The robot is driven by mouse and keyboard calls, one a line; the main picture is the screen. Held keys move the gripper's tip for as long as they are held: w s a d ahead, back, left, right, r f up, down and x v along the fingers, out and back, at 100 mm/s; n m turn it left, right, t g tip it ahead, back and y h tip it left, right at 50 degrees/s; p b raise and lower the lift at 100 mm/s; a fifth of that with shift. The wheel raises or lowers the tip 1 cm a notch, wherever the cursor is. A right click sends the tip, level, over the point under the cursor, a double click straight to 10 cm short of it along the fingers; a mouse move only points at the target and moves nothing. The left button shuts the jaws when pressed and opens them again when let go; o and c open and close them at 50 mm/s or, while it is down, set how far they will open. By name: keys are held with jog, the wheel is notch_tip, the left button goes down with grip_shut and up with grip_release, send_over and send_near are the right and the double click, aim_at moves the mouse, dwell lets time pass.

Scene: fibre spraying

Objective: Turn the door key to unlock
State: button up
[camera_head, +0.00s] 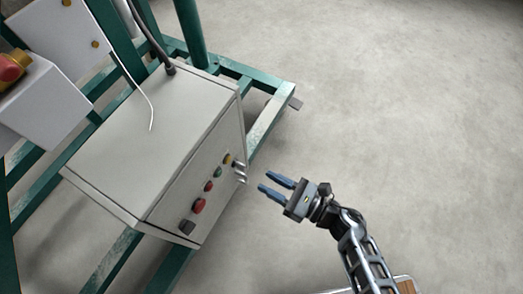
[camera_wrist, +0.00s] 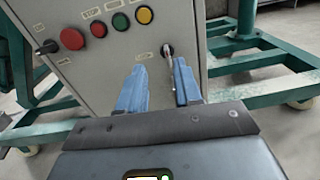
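The door key (camera_wrist: 167,51) sits in a lock on the front panel of a grey control box (camera_wrist: 100,80). In the wrist view a thin metal part hangs below it, beside my right-hand finger. In the head view the small metal parts at the key's place (camera_head: 240,171) are at the panel's right edge. My gripper (camera_head: 267,183) has two blue fingers spread apart with nothing between them. It is in front of the panel, a short way from the key. In the wrist view my gripper (camera_wrist: 159,65) has the key just beyond its fingertips, nearer the right-hand finger.
The panel carries a red button (camera_wrist: 72,39), a smaller red one, a green button (camera_wrist: 120,22), a yellow button (camera_wrist: 144,15) and a black switch (camera_wrist: 47,47). A green metal frame (camera_head: 265,125) supports the box. Open concrete floor (camera_head: 400,110) lies to the right.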

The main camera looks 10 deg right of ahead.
aim_at(239, 166)
jog(key=w+a+n+b, duration=0.1)
jog(key=w+a, duration=0.4)
jog(key=w, duration=0.1)
jog(key=shift+a+f+g, duration=0.3)
jog(key=shift+a+f, duration=0.1)
jog(key=shift+c, duration=0.3)
grip_shut()
